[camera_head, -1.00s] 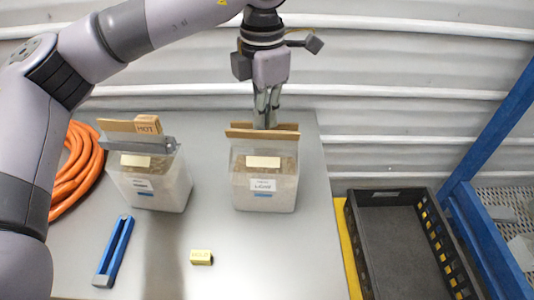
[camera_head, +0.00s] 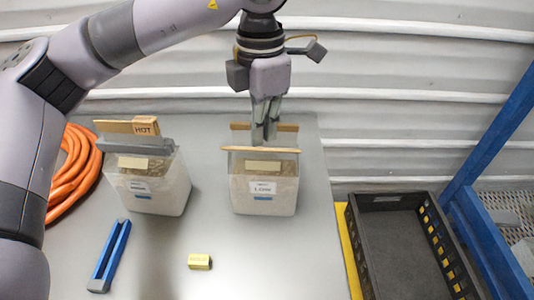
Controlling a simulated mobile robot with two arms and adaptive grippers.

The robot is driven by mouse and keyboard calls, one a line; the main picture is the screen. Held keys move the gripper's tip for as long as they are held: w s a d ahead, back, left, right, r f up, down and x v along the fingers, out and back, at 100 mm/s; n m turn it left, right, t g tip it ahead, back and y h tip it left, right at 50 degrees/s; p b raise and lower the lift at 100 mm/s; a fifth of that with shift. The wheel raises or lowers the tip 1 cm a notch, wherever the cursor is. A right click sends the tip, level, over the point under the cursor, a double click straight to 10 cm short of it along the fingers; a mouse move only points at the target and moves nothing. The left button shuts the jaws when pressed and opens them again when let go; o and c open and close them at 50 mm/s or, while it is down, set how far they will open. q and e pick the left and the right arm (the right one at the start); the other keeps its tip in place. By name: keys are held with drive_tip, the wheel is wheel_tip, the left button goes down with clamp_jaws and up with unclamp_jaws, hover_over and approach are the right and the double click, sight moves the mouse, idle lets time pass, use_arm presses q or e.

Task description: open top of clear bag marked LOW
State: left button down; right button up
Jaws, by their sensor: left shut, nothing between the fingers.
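The clear bag marked LOW (camera_head: 264,198) stands upright on the grey table, with a white label and a blue strip on its front. Two wooden strips edge its top: a front strip (camera_head: 261,149) and a back strip (camera_head: 287,127), with a gap between them. My left gripper (camera_head: 264,141) points down from above, shut and empty. Its fingertips are at the gap between the strips; the front strip partly hides the tips, and I cannot tell whether they touch it. My right gripper is not in view.
A second clear bag (camera_head: 160,193) with a HOT tag (camera_head: 145,127) stands at left, a grey clip across its top. A blue clip (camera_head: 110,255) and a small yellow block (camera_head: 200,261) lie in front. Orange hose (camera_head: 84,178) is far left, a black crate (camera_head: 357,232) right.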

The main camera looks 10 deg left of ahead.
use_arm(q)
drive_tip(key=shift+s+f+b, duration=0.2)
drive_tip(key=shift+s+b, duration=0.15)
drive_tip(key=shift+s, duration=0.1)
drive_tip(key=shift+s+d+f+b, duration=0.15)
drive_tip(key=shift+s+b, duration=0.2)
drive_tip(key=shift+s, duration=0.3)
drive_tip(key=shift+s+d+f+b, duration=0.1)
drive_tip(key=shift+s+b, duration=0.3)
drive_tip(key=shift+s, duration=0.3)
drive_tip(key=shift+s+d+f+b, duration=0.15)
drive_tip(key=shift+s+b, duration=0.2)
drive_tip(key=shift+s, duration=0.3)
wheel_tip(320, 180, up, 8)
drive_tip(key=p, duration=0.5)
